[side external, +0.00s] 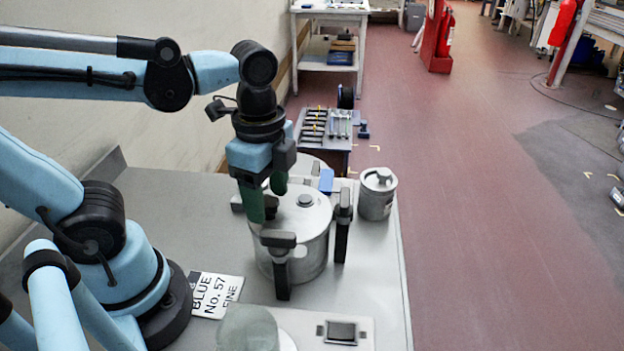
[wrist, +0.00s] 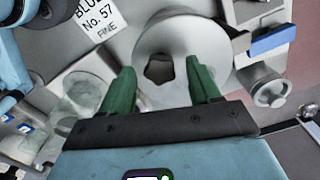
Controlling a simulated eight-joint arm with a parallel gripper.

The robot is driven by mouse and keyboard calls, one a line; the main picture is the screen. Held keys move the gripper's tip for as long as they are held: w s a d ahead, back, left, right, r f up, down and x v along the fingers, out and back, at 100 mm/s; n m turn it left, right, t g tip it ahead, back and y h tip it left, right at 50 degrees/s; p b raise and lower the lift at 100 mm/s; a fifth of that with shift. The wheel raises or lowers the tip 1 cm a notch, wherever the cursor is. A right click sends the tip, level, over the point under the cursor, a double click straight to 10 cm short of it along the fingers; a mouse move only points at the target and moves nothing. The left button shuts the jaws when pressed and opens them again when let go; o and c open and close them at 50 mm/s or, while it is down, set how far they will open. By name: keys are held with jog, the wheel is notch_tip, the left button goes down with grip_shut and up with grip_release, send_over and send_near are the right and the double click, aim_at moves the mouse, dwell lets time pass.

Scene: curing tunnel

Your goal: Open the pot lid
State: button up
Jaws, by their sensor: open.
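A silver pot (side external: 308,251) stands on the grey bench with its round lid (side external: 318,213) on top. In the wrist view my gripper (wrist: 160,69) has one finger on each side of the knob. I cannot tell whether the fingers touch the lid.
Black upright brackets (side external: 342,232) stand close around the pot. A lidded metal can (side external: 377,195) stands to its right, near the bench edge. A blue block (side external: 326,180) is behind the pot. A cloudy glass jar (side external: 247,329) and a label card (side external: 217,294) are in front.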

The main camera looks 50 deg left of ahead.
jog(key=shift+c, duration=0.3)
grip_shut()
jog(key=shift+s+a, duration=0.1)
jog(key=a+m, duration=0.1)
jog(key=m, duration=0.1)
jog(key=s+a+m, duration=0.1)
jog(key=a+m, duration=0.1)
jog(key=shift+a, duration=0.25)
jog(key=w+a+m, duration=0.4)
jog(key=a+m, duration=0.6)
jog(key=m, duration=0.2)
jog(key=shift+w+m, duration=0.15)
jog(key=shift+m, duration=0.15)
